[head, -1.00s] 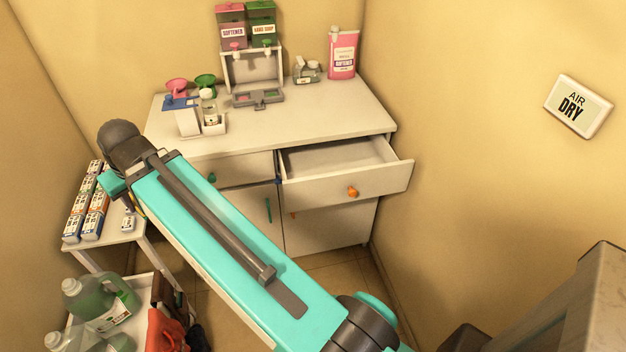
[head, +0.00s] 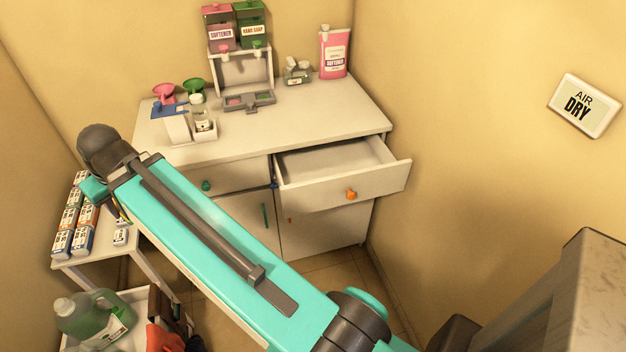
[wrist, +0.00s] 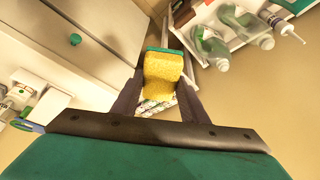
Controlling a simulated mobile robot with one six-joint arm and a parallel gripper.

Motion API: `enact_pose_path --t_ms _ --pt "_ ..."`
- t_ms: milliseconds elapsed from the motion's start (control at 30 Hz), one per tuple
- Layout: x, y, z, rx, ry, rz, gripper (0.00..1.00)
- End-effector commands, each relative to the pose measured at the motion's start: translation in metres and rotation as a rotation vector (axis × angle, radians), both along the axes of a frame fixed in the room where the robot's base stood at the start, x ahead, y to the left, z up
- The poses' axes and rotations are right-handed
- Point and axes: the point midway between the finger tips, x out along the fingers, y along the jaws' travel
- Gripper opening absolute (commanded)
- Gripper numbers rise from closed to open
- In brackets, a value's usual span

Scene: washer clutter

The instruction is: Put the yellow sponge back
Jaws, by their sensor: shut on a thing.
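The yellow sponge (wrist: 162,76) has a green layer along its far edge and shows in the wrist view. My gripper (wrist: 160,80) is shut on it, with a dark finger on each side. The sponge is held up in the air, beside the white cabinet front with a teal knob (wrist: 75,39). In the head view my teal arm reaches to the left in front of the cabinet, and the gripper and sponge are hidden there. An open, empty-looking drawer (head: 335,162) with an orange knob (head: 351,194) juts from the cabinet's right side.
On the cabinet top (head: 300,120) stand soap dispensers (head: 236,27), a pink softener bottle (head: 334,54) and a caddy with funnels (head: 185,120). At left are a small table of boxes (head: 78,215) and a cart with green jugs (head: 95,315). Walls close in the right side.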

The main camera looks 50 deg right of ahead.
Motion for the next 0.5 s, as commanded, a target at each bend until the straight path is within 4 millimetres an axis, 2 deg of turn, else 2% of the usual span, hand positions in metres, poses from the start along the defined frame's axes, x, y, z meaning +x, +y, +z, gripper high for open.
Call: enact_pose_path --t_ms 500 --pt "0.0 -0.018 0.0 0.001 0.0 -0.028 0.12"
